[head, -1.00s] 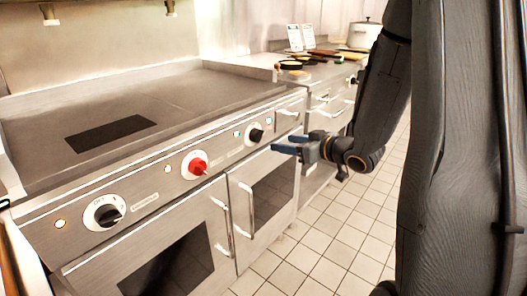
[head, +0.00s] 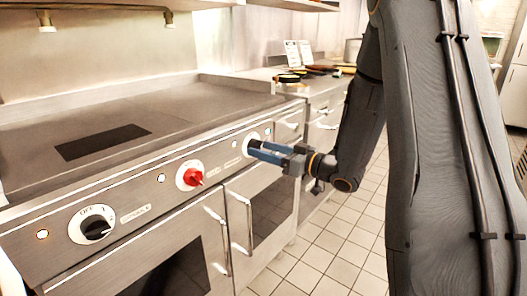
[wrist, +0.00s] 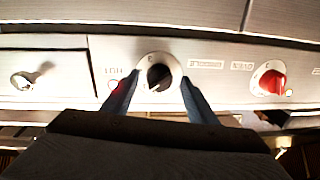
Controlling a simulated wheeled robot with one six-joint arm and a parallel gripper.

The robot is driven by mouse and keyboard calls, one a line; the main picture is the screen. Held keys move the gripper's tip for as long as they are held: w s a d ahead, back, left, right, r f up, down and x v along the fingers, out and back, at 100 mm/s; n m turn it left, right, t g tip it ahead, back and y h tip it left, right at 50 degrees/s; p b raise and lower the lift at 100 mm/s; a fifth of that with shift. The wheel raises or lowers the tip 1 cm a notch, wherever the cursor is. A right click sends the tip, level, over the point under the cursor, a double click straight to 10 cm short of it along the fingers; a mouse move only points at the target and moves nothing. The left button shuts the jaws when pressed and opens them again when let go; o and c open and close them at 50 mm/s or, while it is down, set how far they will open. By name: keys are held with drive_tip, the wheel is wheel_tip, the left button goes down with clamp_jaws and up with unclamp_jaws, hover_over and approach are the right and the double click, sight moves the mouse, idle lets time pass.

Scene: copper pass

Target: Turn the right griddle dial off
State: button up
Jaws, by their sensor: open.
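The right griddle dial is a black knob on a white round plate; the wrist view shows it (wrist: 159,77) between my fingertips. My gripper (wrist: 157,92) is open, with one blue finger on each side of the dial; I cannot tell whether they touch it. In the head view my gripper (head: 257,148) reaches the panel from the right and covers most of the dial's plate (head: 250,137).
A red knob (head: 190,177) and a left black dial (head: 97,228) sit further left on the same panel. The flat griddle top (head: 160,115) lies above. Oven doors with vertical handles (head: 240,222) are below. Tiled floor (head: 318,250) is open at the right.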

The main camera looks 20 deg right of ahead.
drive_tip(key=shift+w+a, duration=0.1)
drive_tip(key=shift+w, duration=0.05)
drive_tip(key=shift+c, duration=0.5)
drive_tip(key=c, duration=1)
drive_tip(key=shift+o, duration=0.2)
drive_tip(key=shift+n, duration=0.3)
drive_tip(key=n+p, duration=0.1)
drive_tip(key=n, duration=0.3)
drive_tip(key=n+h, duration=0.1)
drive_tip(key=n, duration=0.3)
drive_tip(key=shift+r+n, duration=0.1)
drive_tip(key=shift+n, duration=0.3)
